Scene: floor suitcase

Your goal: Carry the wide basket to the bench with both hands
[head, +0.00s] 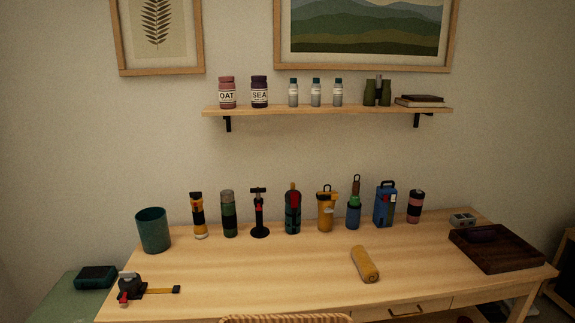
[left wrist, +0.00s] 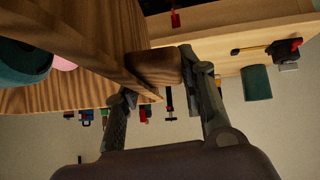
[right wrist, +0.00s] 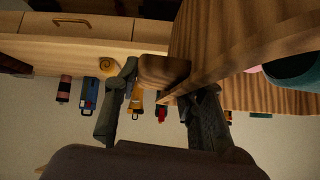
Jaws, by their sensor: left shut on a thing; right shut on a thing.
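The wide basket shows only as a woven rim (head: 287,319) at the bottom edge of the head view. In the left wrist view its brown side (left wrist: 85,35) fills the upper left, and my left gripper (left wrist: 156,72) is shut on a block-like handle at its end. In the right wrist view my right gripper (right wrist: 163,76) is shut on the matching handle, beside the basket's side (right wrist: 225,40). A teal round thing (left wrist: 22,62) and a bit of pink show at the basket. The wooden bench (head: 290,265) lies just beyond the basket. Neither gripper shows in the head view.
Several flasks and tools stand along the bench's back. A tan roll (head: 364,264) lies mid-bench, a dark tray (head: 512,262) at right, a tape measure (head: 130,285) and green cup (head: 153,230) at left. The front middle-left top is clear. A shelf (head: 330,111) hangs above.

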